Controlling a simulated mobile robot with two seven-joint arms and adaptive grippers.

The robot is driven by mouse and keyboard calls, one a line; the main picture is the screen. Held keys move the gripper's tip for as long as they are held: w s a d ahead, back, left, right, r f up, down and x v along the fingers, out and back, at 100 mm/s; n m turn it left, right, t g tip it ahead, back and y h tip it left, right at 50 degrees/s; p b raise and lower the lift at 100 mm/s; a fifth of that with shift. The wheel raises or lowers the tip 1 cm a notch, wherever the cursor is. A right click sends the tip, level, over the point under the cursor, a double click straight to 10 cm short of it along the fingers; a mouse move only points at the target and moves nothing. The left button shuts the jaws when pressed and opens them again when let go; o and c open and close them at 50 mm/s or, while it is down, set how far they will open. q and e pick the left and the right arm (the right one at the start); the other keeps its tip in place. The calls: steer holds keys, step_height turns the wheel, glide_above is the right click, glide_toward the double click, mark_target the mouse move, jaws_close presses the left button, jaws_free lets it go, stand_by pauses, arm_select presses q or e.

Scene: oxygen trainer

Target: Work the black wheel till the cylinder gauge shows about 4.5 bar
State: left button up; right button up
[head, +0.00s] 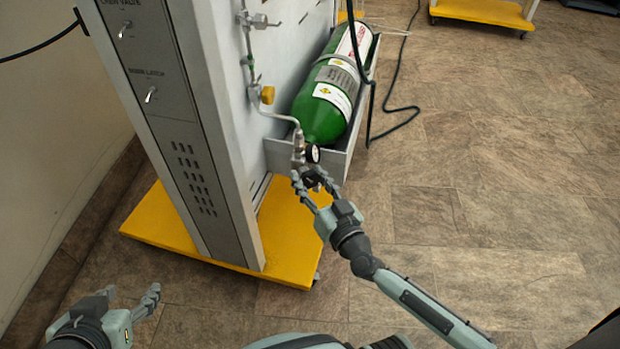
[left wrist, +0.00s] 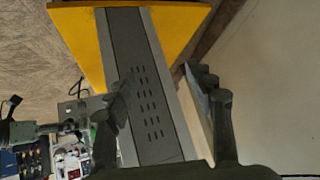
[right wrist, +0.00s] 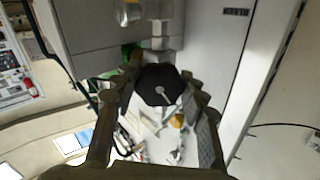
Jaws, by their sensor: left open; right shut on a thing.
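The black wheel (right wrist: 158,84) shows in the right wrist view as a dark, many-sided knob with a light stem mark. My right gripper (right wrist: 156,98) is shut on it, with fingers on both sides. In the head view my right gripper (head: 308,180) is at the cylinder's valve, and its fingers hide most of the wheel. The small round cylinder gauge (head: 313,154) sits just above the fingers; its white face is too small to read. The green cylinder (head: 324,108) lies tilted in a grey tray. My left gripper (head: 131,295) is open and empty at the lower left.
The grey panel (head: 190,165) with two small levers stands on a yellow base (head: 290,262) left of my right gripper. A black hose (head: 397,108) hangs to the floor. The tiled floor at right is clear.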

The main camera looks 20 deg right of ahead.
steer(key=shift+m, duration=0.3)
steer(key=shift+m+p, duration=0.4)
steer(key=shift+m, duration=1.5)
arm_select(q)
steer(key=s+a+f+g+y, duration=0.1)
steer(key=s+a+f+g, duration=0.1)
steer(key=s+a, duration=0.2)
steer(key=shift+s+f+n+g, duration=0.2)
steer(key=shift+f+n+g, duration=0.1)
steer(key=shift+g, duration=0.1)
arm_select(e)
steer(key=shift+m, duration=1)
steer(key=o, duration=1.2)
arm_select(q)
steer(key=shift+d, duration=0.1)
arm_select(e)
steer(key=shift+s, duration=0.15)
steer(key=s, duration=0.4)
steer(key=s+d, duration=0.1)
steer(key=s, duration=0.6)
steer(key=shift+s+d, duration=0.3)
